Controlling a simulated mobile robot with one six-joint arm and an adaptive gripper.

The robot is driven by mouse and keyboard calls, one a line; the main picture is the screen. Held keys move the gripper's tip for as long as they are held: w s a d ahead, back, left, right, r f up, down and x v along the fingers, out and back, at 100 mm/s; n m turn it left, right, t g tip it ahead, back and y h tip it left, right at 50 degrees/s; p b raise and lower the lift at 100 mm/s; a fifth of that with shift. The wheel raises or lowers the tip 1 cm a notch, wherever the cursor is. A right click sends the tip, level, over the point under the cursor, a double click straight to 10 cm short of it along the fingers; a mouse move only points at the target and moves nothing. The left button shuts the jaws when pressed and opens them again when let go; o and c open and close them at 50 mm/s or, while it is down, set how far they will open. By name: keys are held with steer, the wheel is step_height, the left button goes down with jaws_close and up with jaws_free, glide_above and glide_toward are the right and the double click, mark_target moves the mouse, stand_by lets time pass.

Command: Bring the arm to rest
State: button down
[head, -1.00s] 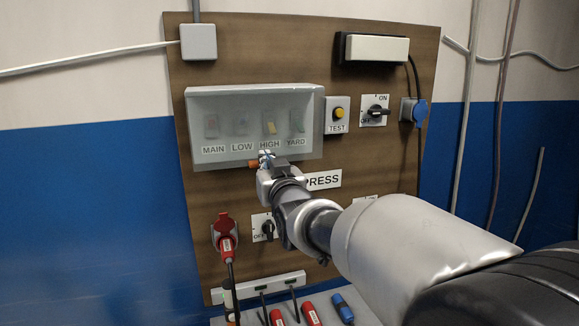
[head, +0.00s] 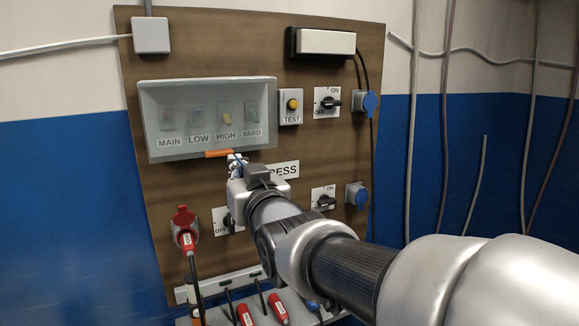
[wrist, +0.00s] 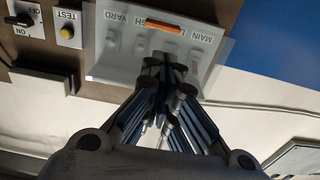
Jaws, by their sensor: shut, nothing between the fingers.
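My gripper (head: 238,160) is shut and empty. In the head view it shows in front of the board, just below and right of the orange handle (head: 219,153) of the clear cover. In the wrist view the closed fingers (wrist: 165,65) point toward the board and overlap the cover, with the orange handle (wrist: 164,26) beyond their tips. The gap to the cover is hard to judge. My arm reaches in from the lower right, partly hiding the PRESS label (head: 282,169).
The clear cover (head: 262,117) is down over the MAIN, LOW, HIGH and YARD switches. A TEST button (head: 291,104), rotary switches (head: 327,101) and blue sockets (head: 365,103) are to its right. A red plug (head: 187,239) sits below left. Several plugs (head: 279,309) line the bottom.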

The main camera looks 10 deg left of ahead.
steer(key=s+d+f+m+g+h+b, duration=0.25)
steer(key=s+d+f+b, duration=0.2)
steer(key=d+f, duration=0.55)
steer(key=s+d+f+m+g+h+b, duration=0.1)
steer(key=s+d+f+g+h+b, duration=0.2)
steer(key=s+d+f, duration=0.5)
steer(key=s+d+f+m+g+h+b, duration=0.1)
steer(key=s+d+f+g+h+b, duration=0.1)
steer(key=s+d+f, duration=0.4)
steer(key=s+d+f+m+g+h+b, duration=0.1)
steer(key=s+d+f, duration=0.4)
steer(key=s+f, duration=0.6)
steer(key=shift+d+f+m+g+h+b, duration=0.4)
steer(key=shift+f+g+b, duration=0.5)
steer(key=shift+g, duration=0.35)
steer(key=shift+s+r, duration=0.1)
